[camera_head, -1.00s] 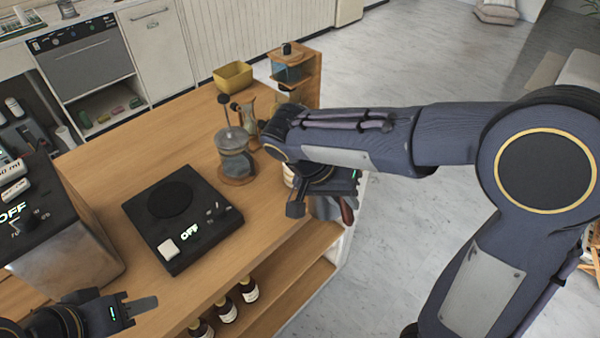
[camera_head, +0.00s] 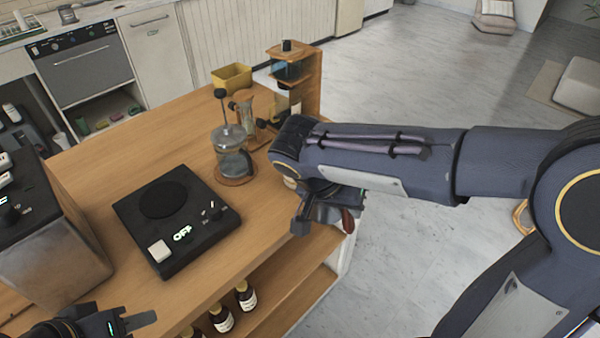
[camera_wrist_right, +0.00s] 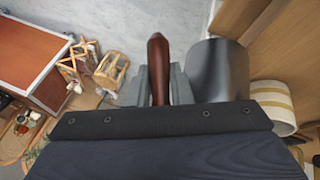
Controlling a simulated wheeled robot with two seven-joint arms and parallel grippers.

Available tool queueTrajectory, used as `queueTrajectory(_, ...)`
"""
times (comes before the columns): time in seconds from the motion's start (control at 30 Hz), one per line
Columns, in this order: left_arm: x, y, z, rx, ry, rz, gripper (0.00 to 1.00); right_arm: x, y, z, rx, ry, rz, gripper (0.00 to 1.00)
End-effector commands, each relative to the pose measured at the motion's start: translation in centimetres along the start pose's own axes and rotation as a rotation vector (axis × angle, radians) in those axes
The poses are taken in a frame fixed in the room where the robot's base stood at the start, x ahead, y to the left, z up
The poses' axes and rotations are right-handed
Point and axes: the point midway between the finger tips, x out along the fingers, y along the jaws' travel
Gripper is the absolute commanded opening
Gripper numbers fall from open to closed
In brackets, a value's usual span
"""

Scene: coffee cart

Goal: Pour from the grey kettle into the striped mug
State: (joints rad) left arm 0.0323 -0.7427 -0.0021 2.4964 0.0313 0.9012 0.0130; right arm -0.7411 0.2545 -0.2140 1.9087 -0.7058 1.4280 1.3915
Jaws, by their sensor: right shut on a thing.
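My right gripper (camera_head: 328,198) is at the counter's right edge. In the right wrist view, its fingers (camera_wrist_right: 160,84) are shut on the red-brown handle of the grey kettle (camera_wrist_right: 217,72). In the head view only a little of the kettle (camera_head: 326,214) shows below my arm; I cannot tell its tilt. The striped mug (camera_wrist_right: 272,102), cream and tan, is right of the kettle in the wrist view, partly hidden by the gripper body. In the head view a small pale part of it (camera_head: 290,183) shows beside the gripper. My left gripper (camera_head: 136,322) is low at the left, partly cut off.
A glass French press (camera_head: 232,160) stands on a round wooden coaster left of my right gripper. A black hot plate or scale reading OFF (camera_head: 178,215) lies mid-counter. A yellow box (camera_head: 231,78) and wooden stand (camera_head: 305,75) are behind. Bottles (camera_head: 222,317) stand on the shelf below.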

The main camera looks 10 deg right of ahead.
Motion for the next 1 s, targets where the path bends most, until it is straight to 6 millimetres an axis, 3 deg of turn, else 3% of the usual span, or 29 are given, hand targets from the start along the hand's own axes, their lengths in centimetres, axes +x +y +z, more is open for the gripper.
queueTrajectory(0.53,0.3,-0.2,0.2,0.0,0.0,0.0,0.36,0.1,0.0,0.0,0.009,0.012,-0.015,0.0)
queueTrajectory(1.0,-1.9,0.9,-1.0,0.0,0.0,0.0,0.36,-3.0,1.1,-1.1,0.01,0.012,-0.016,0.0)
